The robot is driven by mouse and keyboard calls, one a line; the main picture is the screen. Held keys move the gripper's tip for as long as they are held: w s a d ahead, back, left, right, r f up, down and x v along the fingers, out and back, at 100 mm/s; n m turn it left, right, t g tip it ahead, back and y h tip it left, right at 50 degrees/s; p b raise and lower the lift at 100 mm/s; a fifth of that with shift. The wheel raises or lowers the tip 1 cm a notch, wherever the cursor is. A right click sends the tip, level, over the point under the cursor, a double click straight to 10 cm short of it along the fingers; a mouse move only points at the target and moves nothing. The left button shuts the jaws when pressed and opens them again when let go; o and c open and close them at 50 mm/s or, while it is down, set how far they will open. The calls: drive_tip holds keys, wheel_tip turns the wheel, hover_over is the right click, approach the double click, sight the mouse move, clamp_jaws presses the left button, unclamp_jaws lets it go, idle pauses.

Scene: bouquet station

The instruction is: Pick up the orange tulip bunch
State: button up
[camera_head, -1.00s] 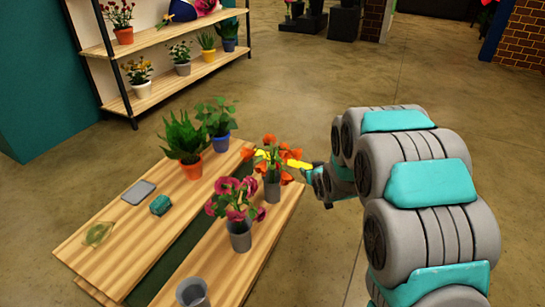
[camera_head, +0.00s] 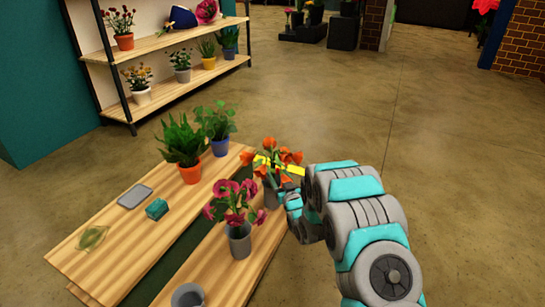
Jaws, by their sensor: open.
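The orange tulip bunch (camera_head: 284,155) stands upright in a grey vase (camera_head: 269,198) at the right end of the wooden table. My gripper (camera_head: 277,165) is at the bunch, its yellow fingers showing on the left and right among the blooms. The jaws are open. Blooms and leaves hide part of the fingers, and my wrist covers the right side of the vase. I cannot tell whether the fingers touch the stems.
A magenta flower bunch in a grey vase (camera_head: 239,240) stands just left and nearer. An empty grey vase (camera_head: 188,296) is at the front. Two potted plants (camera_head: 189,172) (camera_head: 220,146), a grey tablet (camera_head: 135,196) and a teal block (camera_head: 157,209) share the table (camera_head: 110,260). Floor is clear at right.

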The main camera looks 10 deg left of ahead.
sight(273, 170)
drive_tip(key=shift+a+b+x, duration=0.15)
drive_tip(key=shift+b+x, duration=0.05)
drive_tip(key=shift+x, duration=1.15)
drive_tip(key=shift+a+b+x, duration=0.15)
drive_tip(key=shift+b+x, duration=0.05)
drive_tip(key=shift+x, duration=1.1)
drive_tip(key=shift+s+f, duration=0.1)
clamp_jaws()
